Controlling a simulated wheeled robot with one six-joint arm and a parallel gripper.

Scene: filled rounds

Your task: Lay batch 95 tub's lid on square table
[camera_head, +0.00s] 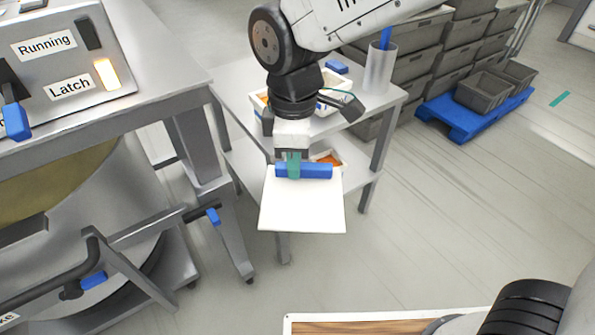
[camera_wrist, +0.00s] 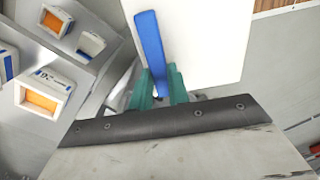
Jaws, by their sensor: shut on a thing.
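My gripper (camera_head: 293,165) is shut on the blue handle (camera_head: 318,171) of a flat white square lid (camera_head: 302,210). The lid is in the air, in front of a grey two-level table (camera_head: 232,72). In the wrist view the teal fingers (camera_wrist: 161,88) close on the blue handle (camera_wrist: 150,42), with the white lid (camera_wrist: 205,40) beyond. White tubs with orange contents stand on the grey table; one tub (camera_wrist: 45,93) shows in the wrist view. I cannot read which is batch 95, and cannot tell which surface is the square table.
A wood-topped surface with a pale rim (camera_head: 350,317) shows at the bottom edge. A grey cup (camera_head: 380,72) stands on the grey table. A machine with "Running" and "Latch" labels (camera_head: 70,85) is at left. Grey crates and a blue pallet (camera_head: 455,118) are behind.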

